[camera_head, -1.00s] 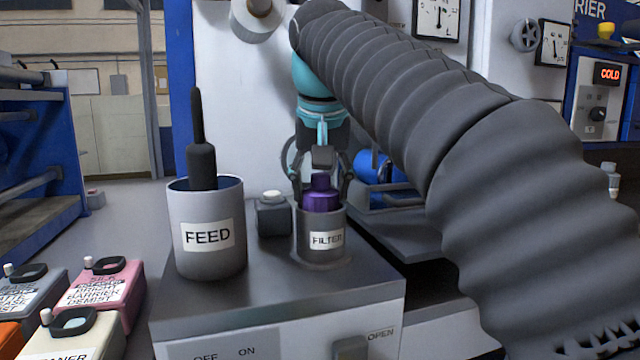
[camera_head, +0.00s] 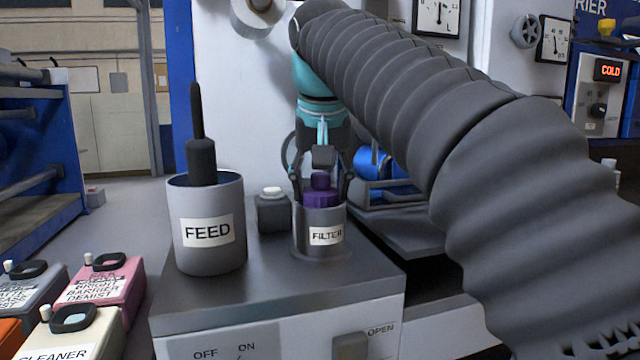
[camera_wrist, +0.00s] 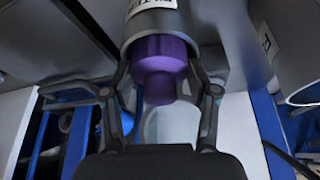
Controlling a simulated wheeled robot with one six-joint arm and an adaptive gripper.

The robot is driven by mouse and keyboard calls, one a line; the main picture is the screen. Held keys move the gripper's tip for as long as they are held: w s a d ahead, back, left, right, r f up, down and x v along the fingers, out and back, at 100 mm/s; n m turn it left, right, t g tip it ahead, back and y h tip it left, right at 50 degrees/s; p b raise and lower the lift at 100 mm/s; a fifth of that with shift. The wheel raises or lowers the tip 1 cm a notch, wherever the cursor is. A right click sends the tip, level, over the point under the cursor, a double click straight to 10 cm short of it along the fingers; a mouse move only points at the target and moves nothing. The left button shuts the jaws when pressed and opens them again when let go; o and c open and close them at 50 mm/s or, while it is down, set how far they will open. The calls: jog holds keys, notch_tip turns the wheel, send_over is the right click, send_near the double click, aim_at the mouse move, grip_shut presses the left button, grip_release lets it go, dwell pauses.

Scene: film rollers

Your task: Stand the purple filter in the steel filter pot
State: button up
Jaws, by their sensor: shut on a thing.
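The purple filter (camera_head: 321,196) stands upright, its lower part inside the steel filter pot (camera_head: 320,247) labelled FILTER. Its upper body and narrower top knob show above the rim. My gripper (camera_head: 321,184) is over the pot, its fingers on either side of the filter's top and shut on it. In the wrist view the filter (camera_wrist: 162,60) sits between the two fingers (camera_wrist: 163,88), with the pot (camera_wrist: 160,20) around its far end. The filter's bottom is hidden inside the pot.
A taller FEED pot (camera_head: 207,255) with a black-handled tool stands left of the filter pot. A small dark block with a white button (camera_head: 272,211) sits between them. Several cans (camera_head: 100,285) stand at lower left. The cabinet top (camera_head: 270,285) in front is clear.

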jog(key=shift+s+f, duration=0.1)
jog(key=shift+f, duration=0.1)
jog(key=o, duration=1.1)
jog(key=shift+o, duration=0.2)
